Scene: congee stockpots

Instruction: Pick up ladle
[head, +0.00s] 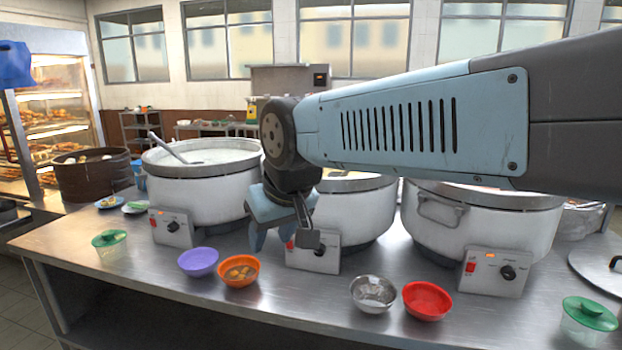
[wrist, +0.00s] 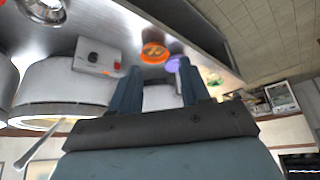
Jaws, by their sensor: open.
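A metal ladle (head: 171,148) leans in the left stockpot (head: 200,190). Its handle rises over the rim toward the upper left, and its bowl end is hidden in the pale congee. My gripper (head: 282,236) points down, open, to the right of this pot and in front of the middle stockpot (head: 358,212). In the wrist view my gripper (wrist: 159,70) shows spread fingers with nothing held. A thin metal handle (wrist: 40,146) also shows at lower left there, by a pot (wrist: 65,92); I cannot tell if it is the same ladle.
A third stockpot (head: 480,220) stands right. Along the counter's front (head: 120,270) are a purple bowl (head: 198,262), an orange bowl (head: 239,270), a steel bowl (head: 373,294), a red bowl (head: 427,301) and green-lidded containers (head: 109,248). My arm hides part of the back.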

